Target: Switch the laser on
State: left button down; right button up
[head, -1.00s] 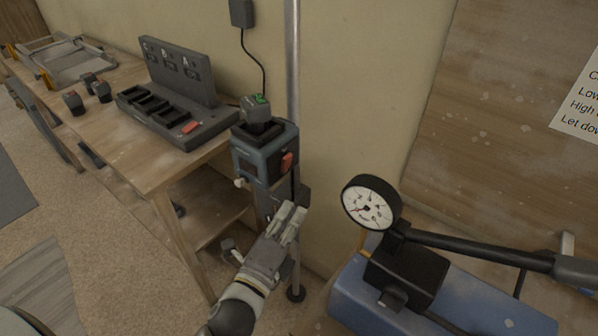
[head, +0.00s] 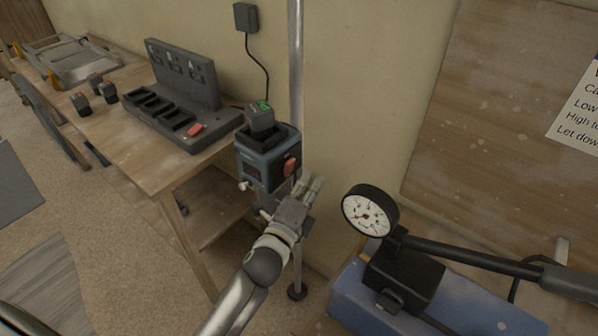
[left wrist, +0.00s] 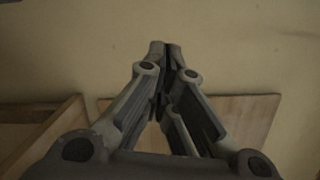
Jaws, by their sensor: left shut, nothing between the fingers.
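The laser (head: 262,165) is a blue-grey box with a black top, mounted on an upright metal pole by the wall. A red switch (head: 290,166) sits on its right side. A dark battery (head: 261,116) with a green mark stands in its top. My left gripper (head: 312,184) is shut and empty, just below and to the right of the red switch in the head view; I cannot tell whether it touches the laser. In the left wrist view its closed fingers (left wrist: 166,50) point at bare wall, with no laser in sight. My right gripper is not in view.
A wooden table (head: 150,165) on the left bears a charger (head: 190,140) with a red button, and loose batteries (head: 97,88). A blue pump (head: 440,310) with a round gauge (head: 370,211) stands at the right. A thin pole (head: 297,90) rises behind the laser.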

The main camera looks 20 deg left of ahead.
aim_at(289, 167)
pick_arm(q)
jog(key=shift+w+a+r+p, duration=0.2)
jog(key=shift+a, duration=0.6)
jog(key=shift+w+a+r+p, duration=0.15)
jog(key=shift+w+a+p, duration=0.05)
jog(key=shift+a, duration=0.55)
jog(key=shift+w+a+r+n+p, duration=0.15)
jog(key=shift+a+r+n+p, duration=0.2)
jog(key=shift+n+p, duration=0.6)
